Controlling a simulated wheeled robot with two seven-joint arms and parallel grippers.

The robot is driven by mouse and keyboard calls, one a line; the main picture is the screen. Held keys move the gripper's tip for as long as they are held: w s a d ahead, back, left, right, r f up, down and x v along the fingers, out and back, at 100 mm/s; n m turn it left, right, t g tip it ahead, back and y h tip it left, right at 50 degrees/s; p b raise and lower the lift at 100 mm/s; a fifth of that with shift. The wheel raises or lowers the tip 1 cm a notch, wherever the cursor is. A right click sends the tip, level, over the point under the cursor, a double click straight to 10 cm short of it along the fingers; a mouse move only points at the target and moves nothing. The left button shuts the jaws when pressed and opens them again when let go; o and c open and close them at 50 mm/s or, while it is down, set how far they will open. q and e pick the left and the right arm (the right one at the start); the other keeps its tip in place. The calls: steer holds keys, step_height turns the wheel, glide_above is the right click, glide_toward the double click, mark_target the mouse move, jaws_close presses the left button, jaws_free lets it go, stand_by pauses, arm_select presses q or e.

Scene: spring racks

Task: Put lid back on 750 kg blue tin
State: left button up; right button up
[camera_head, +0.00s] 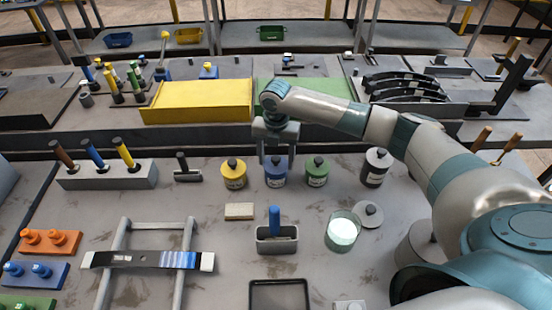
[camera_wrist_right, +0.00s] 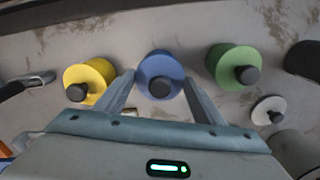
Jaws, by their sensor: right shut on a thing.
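The blue tin (camera_head: 276,180) stands on the bench between a yellow tin (camera_head: 234,178) and a green tin (camera_head: 317,177). Its blue lid (camera_wrist_right: 160,67) with a dark knob shows in the right wrist view. My right gripper (camera_head: 277,160) points down over the tin. Its two fingers sit on either side of the blue lid and are shut on it. The lid looks to be at the top of the tin; whether it is fully seated I cannot tell. My left gripper is not in view.
A dark grey tin (camera_head: 376,167) stands to the right. An open glass jar (camera_head: 342,232) with pale contents and a loose grey lid (camera_head: 368,214) are in front. A grey holder (camera_head: 277,241) with a blue handle and a small block (camera_head: 239,211) lie nearby. A yellow box (camera_head: 198,101) is behind.

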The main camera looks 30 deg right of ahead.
steer(key=shift+p, duration=0.35)
stand_by(0.6)
steer(key=o, duration=1.5)
steer(key=shift+o, duration=0.2)
steer(key=shift+r+p, duration=2.35)
steer(key=shift+r, duration=1.15)
